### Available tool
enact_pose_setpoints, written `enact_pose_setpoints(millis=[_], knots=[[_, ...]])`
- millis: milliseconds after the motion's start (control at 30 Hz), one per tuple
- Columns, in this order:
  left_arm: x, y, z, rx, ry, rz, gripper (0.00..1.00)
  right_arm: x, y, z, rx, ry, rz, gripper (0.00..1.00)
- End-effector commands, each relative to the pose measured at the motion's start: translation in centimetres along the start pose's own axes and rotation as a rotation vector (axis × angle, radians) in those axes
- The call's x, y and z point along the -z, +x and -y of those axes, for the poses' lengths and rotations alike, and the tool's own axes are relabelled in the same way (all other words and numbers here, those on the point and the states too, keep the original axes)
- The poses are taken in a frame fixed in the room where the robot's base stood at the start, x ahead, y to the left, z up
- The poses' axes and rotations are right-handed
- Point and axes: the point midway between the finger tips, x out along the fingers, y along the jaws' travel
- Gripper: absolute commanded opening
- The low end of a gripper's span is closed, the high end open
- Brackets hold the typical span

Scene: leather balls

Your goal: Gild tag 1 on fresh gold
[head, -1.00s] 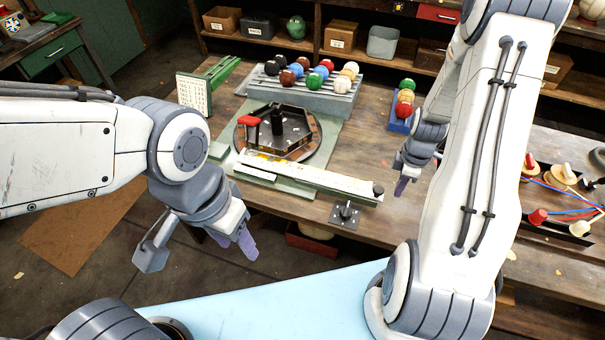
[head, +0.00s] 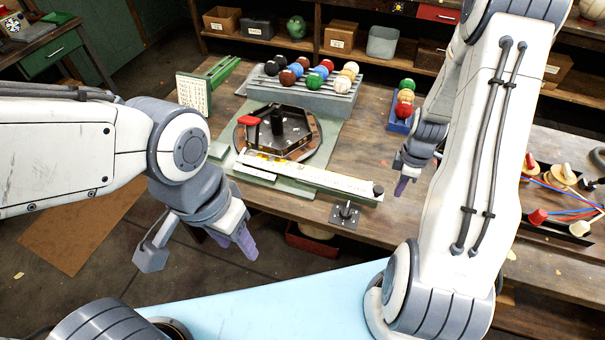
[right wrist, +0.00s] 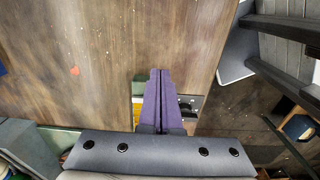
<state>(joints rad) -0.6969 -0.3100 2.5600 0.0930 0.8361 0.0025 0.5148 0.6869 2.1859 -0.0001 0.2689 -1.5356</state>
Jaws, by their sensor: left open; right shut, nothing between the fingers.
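A hexagonal dark fixture (head: 293,128) sits on a round base on the green mat. No tag number is legible. My left gripper (head: 234,241) is open and empty, in front of the table's near edge. My right gripper (head: 401,187) is shut and empty above the table, right of the strip; its closed purple fingers also show in the right wrist view (right wrist: 160,78).
Several coloured balls (head: 323,72) sit on a grey rack behind the fixture. More balls (head: 405,98) stand in a blue tray. A white chart (head: 194,95) stands at left, and a small metal block (head: 345,215) at the near edge.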

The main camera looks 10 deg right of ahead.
Motion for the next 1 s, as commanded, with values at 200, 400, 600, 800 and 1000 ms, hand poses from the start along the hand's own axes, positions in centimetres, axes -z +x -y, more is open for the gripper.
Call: enact_pose_setpoints(millis=[200,400,600,800,1000], knots=[[0.0,0.2,0.0,0.0,0.0,0.0,0.5,0.0,0.3,0.0,0.0,0.0,0.0,0.0],[-0.1,1.6,0.1,0.0,0.0,0.0,0.5,0.0,2.1,0.0,0.001,0.0,0.0,0.0],[-0.1,2.6,0.2,0.0,0.0,0.0,0.5,0.0,3.5,0.0,-0.001,0.0,0.0,0.0],[-0.1,2.4,0.2,0.0,0.0,0.0,0.5,0.9,3.4,-0.1,-0.001,-0.004,0.0,0.0],[-0.1,2.3,0.2,0.0,0.0,0.0,0.5,2.5,3.4,0.0,0.0,-0.003,0.0,0.0]])
